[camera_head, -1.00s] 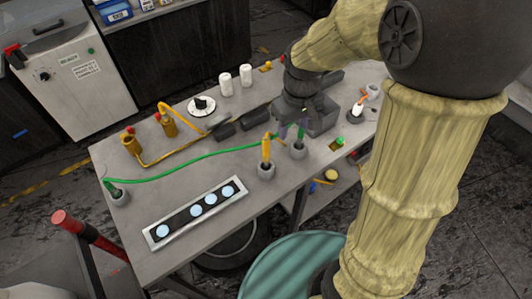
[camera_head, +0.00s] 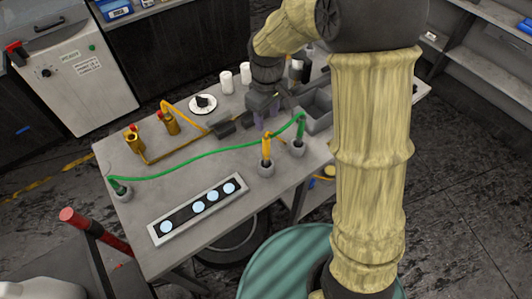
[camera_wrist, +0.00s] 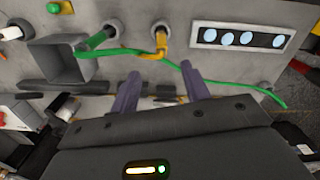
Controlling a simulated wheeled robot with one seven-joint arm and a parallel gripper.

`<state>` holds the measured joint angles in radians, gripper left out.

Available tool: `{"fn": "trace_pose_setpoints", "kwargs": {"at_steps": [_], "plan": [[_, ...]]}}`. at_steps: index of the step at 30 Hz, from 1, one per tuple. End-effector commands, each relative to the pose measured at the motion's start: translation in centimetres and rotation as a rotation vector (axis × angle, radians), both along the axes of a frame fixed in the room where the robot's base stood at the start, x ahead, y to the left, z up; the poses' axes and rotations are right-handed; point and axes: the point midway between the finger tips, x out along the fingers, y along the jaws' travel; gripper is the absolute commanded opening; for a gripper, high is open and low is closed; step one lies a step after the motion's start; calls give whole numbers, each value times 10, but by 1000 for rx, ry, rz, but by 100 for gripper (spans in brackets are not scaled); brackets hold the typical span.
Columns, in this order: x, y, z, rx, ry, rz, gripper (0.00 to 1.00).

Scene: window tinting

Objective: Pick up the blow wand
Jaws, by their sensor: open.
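Two upright handled tools stand in grey cup holders on the bench: a yellow one (camera_head: 266,147) and a green one (camera_head: 300,131). I cannot tell for certain which is the blow wand. In the wrist view the yellow tool (camera_wrist: 161,42) is above and between my fingers, and the green tool (camera_wrist: 97,40) is to the upper left. A green hose (camera_head: 200,161) runs from the green tool across the bench to a holder at the left. My gripper (camera_head: 268,118) is open and empty, behind the yellow tool in the head view. Its purple fingers (camera_wrist: 160,74) point toward the holders.
A grey open box (camera_head: 318,112) stands right of my gripper. Brass fittings (camera_head: 133,140) with a yellow hose are at the left. A strip with several light discs (camera_head: 198,208) lies at the front. White bottles (camera_head: 226,80) and a round dial (camera_head: 203,103) are at the back.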

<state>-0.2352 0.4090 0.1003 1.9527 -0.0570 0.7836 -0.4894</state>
Motion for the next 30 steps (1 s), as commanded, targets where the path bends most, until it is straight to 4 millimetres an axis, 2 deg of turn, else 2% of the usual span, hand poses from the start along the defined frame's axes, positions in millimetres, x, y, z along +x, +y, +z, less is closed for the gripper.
{"fn": "trace_pose_setpoints", "kwargs": {"at_steps": [9,13,30], "plan": [[-1,0,-54,-1,5,0,47],[-1,0,-71,-1,3,0,47],[-1,1,-86,-1,2,-1,47]]}}
